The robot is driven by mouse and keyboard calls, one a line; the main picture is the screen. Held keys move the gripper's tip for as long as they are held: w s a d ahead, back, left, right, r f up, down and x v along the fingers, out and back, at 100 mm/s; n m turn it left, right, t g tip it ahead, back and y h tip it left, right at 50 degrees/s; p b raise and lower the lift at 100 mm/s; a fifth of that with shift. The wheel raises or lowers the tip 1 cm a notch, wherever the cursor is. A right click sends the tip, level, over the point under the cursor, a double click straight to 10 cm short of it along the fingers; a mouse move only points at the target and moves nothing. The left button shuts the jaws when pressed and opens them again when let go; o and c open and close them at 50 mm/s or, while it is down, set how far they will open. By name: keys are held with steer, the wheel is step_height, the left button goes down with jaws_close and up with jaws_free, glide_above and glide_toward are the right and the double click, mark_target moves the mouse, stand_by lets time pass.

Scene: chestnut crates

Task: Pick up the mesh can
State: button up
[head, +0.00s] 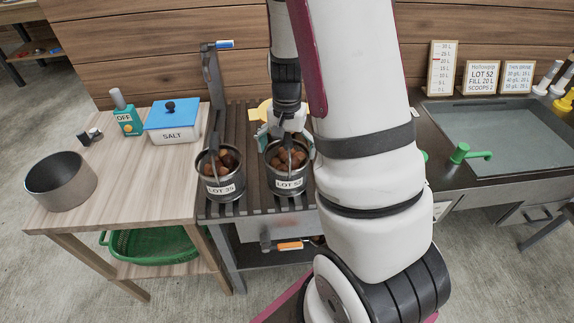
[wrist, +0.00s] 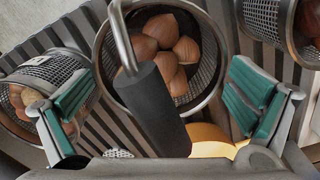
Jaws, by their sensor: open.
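Two dark metal cans filled with brown chestnuts stand on the slatted rack in the head view. One is labelled LOT 35 (head: 222,195) and the other LOT 52 (head: 290,193). My gripper (head: 285,137) is open, pointing down, with its teal fingers at the LOT 52 can. In the wrist view a mesh can (wrist: 112,62) with chestnuts lies between the open teal fingers (wrist: 165,97), with a dark handle grip crossing in front of it. I cannot tell whether the fingers touch it. Parts of two more mesh cans show at the left (wrist: 20,120) and upper right (wrist: 262,18).
A wooden table (head: 130,190) at the left bears an empty metal pot (head: 62,190), a blue-lidded salt box (head: 172,128) and a green OFF switch box (head: 128,122). My arm hides the middle.

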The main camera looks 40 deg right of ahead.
steer(key=shift+f, duration=0.95)
steer(key=c, duration=1.1)
steer(key=shift+o, duration=0.2)
steer(key=shift+r, duration=0.1)
